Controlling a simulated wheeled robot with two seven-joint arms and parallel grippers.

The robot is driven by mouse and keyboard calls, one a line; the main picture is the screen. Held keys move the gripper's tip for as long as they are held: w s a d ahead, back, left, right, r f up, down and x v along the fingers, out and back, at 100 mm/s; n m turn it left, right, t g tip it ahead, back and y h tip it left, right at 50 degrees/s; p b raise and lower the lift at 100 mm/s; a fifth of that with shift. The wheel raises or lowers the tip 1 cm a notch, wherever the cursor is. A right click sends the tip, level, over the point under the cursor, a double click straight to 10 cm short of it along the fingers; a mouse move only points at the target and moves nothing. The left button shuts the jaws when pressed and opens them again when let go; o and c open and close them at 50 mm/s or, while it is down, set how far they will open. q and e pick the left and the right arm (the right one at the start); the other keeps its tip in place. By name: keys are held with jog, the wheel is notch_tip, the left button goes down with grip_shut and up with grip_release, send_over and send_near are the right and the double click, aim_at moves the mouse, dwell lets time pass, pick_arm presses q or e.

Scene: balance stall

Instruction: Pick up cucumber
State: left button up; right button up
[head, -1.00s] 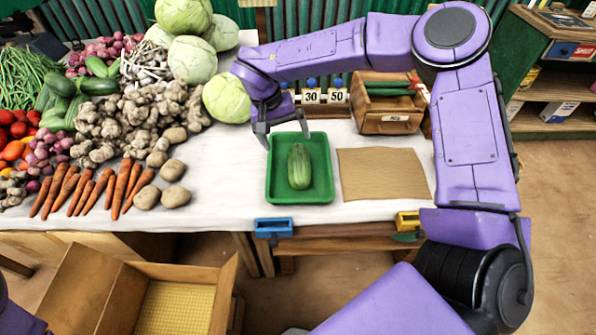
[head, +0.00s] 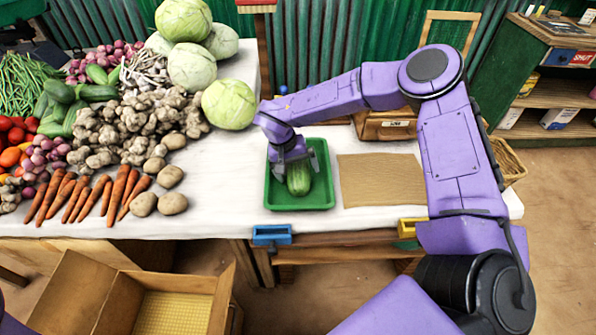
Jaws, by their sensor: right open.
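A green cucumber (head: 299,182) lies lengthwise in a green tray (head: 326,200) on the white-covered table. My right gripper (head: 294,170) is open and low over the tray. Its dark fingers hang around the cucumber's far half and hide part of it. I cannot tell whether the fingers touch the cucumber. More cucumbers (head: 96,93) lie in the vegetable pile at the left. My left gripper is out of view.
A brown mat (head: 381,181) lies right of the tray, with a wooden box (head: 384,127) behind it. Potatoes (head: 172,203), carrots (head: 117,193) and a cabbage (head: 229,104) lie left of the tray. An open carton (head: 88,285) stands below the table front.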

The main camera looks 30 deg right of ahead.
jog(key=shift+r, duration=0.1)
jog(key=c, duration=1.4)
